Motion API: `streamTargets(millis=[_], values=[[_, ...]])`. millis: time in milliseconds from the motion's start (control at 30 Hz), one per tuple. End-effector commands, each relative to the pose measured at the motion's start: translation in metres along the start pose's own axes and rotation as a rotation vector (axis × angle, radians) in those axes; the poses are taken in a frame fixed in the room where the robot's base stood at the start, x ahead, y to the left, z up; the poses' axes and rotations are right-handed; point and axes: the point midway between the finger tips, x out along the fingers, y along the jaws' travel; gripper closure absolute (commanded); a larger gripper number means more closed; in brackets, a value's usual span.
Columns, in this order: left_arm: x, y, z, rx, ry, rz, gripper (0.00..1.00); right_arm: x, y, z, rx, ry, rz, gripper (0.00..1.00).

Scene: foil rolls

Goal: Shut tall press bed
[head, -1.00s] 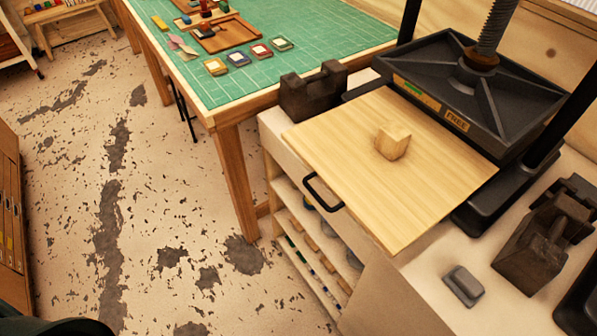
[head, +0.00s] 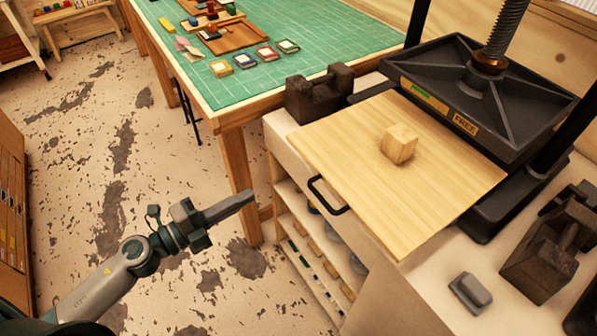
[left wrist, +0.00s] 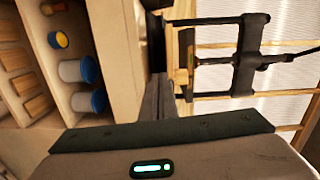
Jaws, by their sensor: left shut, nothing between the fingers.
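The tall press (head: 485,95) stands on the cabinet at the right of the head view, with a dark plate, a screw and a "FREE" label. Its wooden bed (head: 400,205) is slid out toward me, with a black handle (head: 327,197) at its front edge. A small wooden block (head: 399,144) sits on the bed. My left gripper (head: 248,196) is shut and empty, over the floor to the left of the handle and apart from it. In the left wrist view the fingers (left wrist: 155,100) show closed beside the cabinet. My right gripper is not in view.
Dark weights (head: 318,93) stand beside the bed, with others (head: 548,250) at the right. A grey block (head: 470,292) lies on the cabinet top. A green-topped table (head: 260,50) stands behind. Shelves (head: 310,245) hold jars below. Floor at left is free.

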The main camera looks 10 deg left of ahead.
Motion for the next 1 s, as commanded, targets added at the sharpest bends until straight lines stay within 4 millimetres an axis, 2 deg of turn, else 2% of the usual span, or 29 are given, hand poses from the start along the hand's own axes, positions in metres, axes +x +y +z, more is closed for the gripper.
streamTargets(millis=[33,167,667,867,1000], values=[[0.0,-0.01,-0.009,0.03,0.026,-0.007,1.0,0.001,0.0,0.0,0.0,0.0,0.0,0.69],[0.0,-0.022,-0.021,0.069,0.061,-0.015,1.0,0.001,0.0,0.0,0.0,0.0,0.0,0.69],[0.003,-0.024,-0.022,0.072,0.062,-0.016,1.0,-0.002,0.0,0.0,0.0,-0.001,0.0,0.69],[0.016,-0.026,-0.022,0.072,0.06,-0.017,1.0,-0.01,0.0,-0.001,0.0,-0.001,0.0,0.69],[0.033,-0.028,-0.023,0.071,0.06,-0.018,1.0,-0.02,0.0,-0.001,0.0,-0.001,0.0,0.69]])
